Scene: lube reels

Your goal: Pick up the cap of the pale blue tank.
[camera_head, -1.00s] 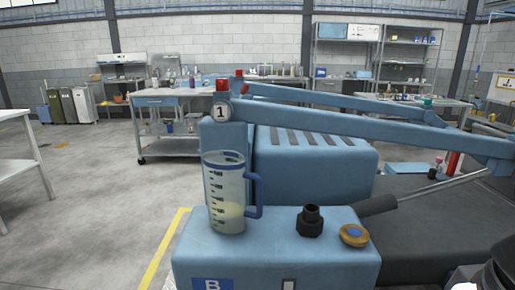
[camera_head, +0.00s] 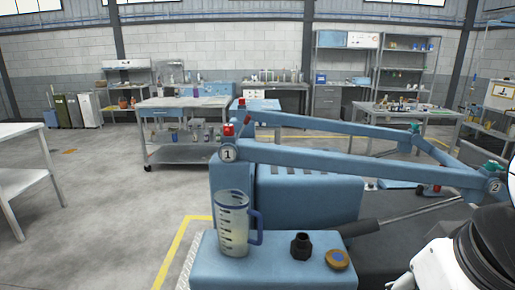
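The pale blue tank (camera_head: 215,272) is at the bottom centre, its front partly cut off by the picture's lower edge. A brass-coloured round cap with a blue centre (camera_head: 337,260) lies on its top at the right. A black threaded filler neck (camera_head: 301,246) stands open just left of the cap, apart from it. White and black links of my arm show at the lower right, to the right of the cap. My gripper itself is not in view.
A measuring jug with a blue handle (camera_head: 234,225) stands on the tank, left of the neck. A grey-handled lever (camera_head: 358,228) runs close behind the cap. Long blue beams (camera_head: 350,160) cross behind. Floor at the left is open, with a white table (camera_head: 22,180) at the edge.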

